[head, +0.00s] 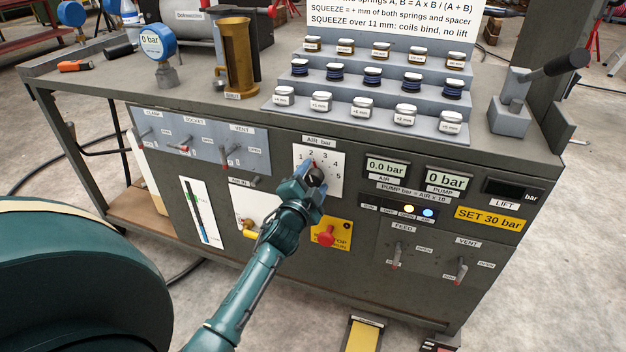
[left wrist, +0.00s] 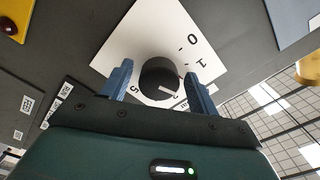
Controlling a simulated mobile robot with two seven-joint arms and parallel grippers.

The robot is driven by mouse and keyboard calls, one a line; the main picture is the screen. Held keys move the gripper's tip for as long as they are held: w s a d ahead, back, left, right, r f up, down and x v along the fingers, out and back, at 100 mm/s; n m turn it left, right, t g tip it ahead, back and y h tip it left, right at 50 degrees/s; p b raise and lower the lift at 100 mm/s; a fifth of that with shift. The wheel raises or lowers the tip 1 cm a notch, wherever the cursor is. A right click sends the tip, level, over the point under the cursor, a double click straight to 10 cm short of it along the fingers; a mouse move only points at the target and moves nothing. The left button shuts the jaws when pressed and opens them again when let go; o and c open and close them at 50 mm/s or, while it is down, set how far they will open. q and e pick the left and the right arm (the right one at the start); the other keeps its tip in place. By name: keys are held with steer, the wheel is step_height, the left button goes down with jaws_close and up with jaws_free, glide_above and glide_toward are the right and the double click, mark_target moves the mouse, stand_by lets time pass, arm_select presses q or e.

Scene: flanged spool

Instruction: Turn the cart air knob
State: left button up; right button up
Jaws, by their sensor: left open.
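The cart air knob (head: 317,175) is dark and round, on a white dial plate (head: 333,157) marked "AIR bar" with numbers up to 5. It also shows in the left wrist view (left wrist: 158,76), with a light pointer mark on its side. My left gripper (head: 309,176) is at the knob and covers part of it in the head view. In the left wrist view its two blue fingers (left wrist: 160,82) stand open, one on each side of the knob, with gaps visible. Contact cannot be made out. My right gripper is not in view.
A red knob on a yellow plate (head: 331,234) sits just right of my left wrist. A yellow-handled valve (head: 250,233) is to its left. Displays (head: 387,167) read 0.0 bar for AIR and 0 bar for PUMP. Stepped racks of small spools (head: 372,77) stand on top.

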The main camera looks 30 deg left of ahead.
arm_select(q)
steer(key=shift+s+d, duration=0.1)
steer(key=shift+s, duration=0.3)
steer(key=p+v, duration=0.1)
steer(key=v, duration=1.1)
steer(key=shift+s, duration=0.2)
steer(key=shift+s+f, duration=0.1)
steer(key=shift+f, duration=0.05)
